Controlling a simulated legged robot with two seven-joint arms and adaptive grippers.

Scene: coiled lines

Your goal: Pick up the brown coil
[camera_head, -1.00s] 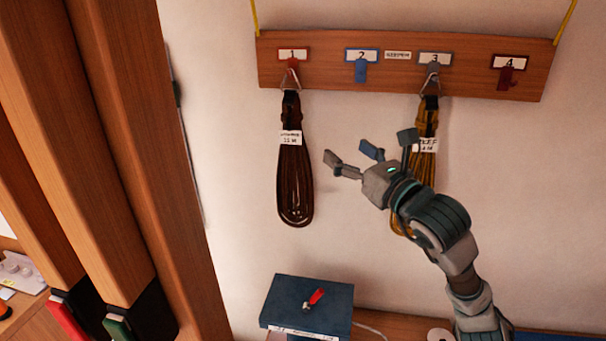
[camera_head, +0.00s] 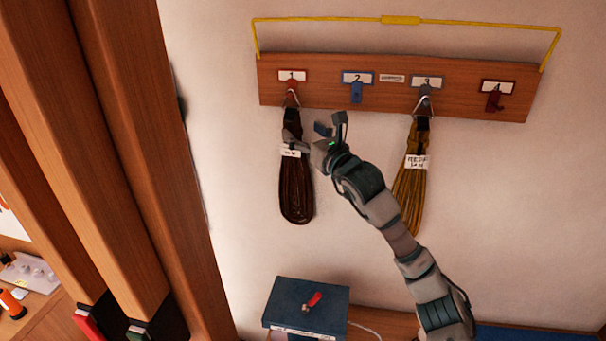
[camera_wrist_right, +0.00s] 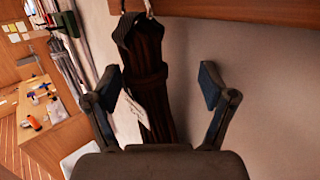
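The brown coil (camera_head: 296,190) hangs from the red hook under label 1 on the wooden wall board. A white tag (camera_head: 290,153) is on its upper part. My right gripper (camera_head: 305,134) is at the coil's upper part, just above the tag. In the right wrist view the brown coil (camera_wrist_right: 150,75) stands between the two spread fingers of my right gripper (camera_wrist_right: 163,90), with a visible gap to the right finger. The gripper is open and not closed on the coil. My left gripper is not in view.
A yellow-brown coil (camera_head: 411,190) hangs from hook 3 of the wooden board (camera_head: 440,100). Hooks 2 (camera_head: 356,93) and 4 (camera_head: 494,101) are bare. A blue box (camera_head: 307,305) with a red lever stands below. Wooden posts (camera_head: 120,150) rise at the left.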

